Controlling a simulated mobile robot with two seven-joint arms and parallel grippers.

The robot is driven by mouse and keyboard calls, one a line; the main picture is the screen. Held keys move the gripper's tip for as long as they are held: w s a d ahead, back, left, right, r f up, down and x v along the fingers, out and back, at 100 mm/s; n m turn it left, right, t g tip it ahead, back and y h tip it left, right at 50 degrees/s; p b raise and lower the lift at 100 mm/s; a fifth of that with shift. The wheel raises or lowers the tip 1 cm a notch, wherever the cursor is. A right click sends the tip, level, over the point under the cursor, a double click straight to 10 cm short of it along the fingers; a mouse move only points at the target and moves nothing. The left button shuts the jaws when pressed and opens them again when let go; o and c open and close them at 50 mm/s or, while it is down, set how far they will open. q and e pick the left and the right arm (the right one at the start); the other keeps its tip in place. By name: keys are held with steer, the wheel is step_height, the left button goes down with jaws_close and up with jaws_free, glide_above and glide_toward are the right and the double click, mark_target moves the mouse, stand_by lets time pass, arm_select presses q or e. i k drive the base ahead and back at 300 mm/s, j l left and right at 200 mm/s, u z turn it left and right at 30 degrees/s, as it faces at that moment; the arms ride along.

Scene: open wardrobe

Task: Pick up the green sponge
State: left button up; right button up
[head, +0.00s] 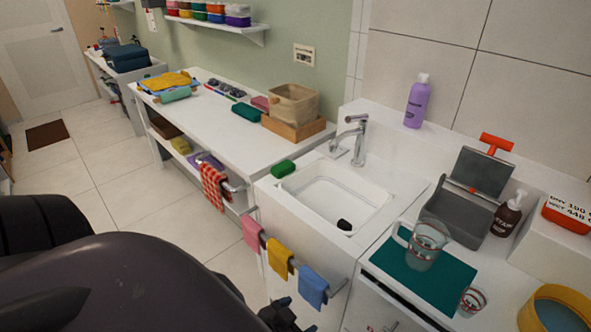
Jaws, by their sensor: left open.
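A small green sponge (283,168) lies on the left rim of the white sink (310,215), at the corner by the counter. My left gripper (287,316) shows only in part at the bottom edge, low in front of the sink cabinet. It is open and well apart from the sponge, nearer to me and lower. My dark arm covers the lower left of the view. My right gripper is not in view.
A faucet (352,138) stands behind the basin. Pink, yellow and blue cloths (280,257) hang on a front rail. A jug (425,246) stands on a teal mat (440,285) at right.

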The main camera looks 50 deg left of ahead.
mark_target(279, 171)
steer(key=k+u, duration=0.1)
steer(key=u, duration=1.4)
steer(key=i+j+z, duration=0.1)
steer(key=i+j, duration=0.15)
steer(key=i+j+z, duration=0.1)
steer(key=j, duration=0.25)
steer(key=i+j+z, duration=0.15)
steer(key=i+j, duration=0.2)
steer(key=i+j+z, duration=0.1)
steer(key=j, duration=0.3)
steer(key=i+j+z, duration=0.1)
steer(key=i+j, duration=0.15)
steer(key=i+j+z, duration=0.1)
steer(key=j, duration=0.4)
steer(key=i+j+z, duration=0.1)
steer(key=i+j, duration=0.15)
steer(key=j, duration=0.2)
steer(key=i+j+z, duration=0.15)
steer(key=j, duration=0.25)
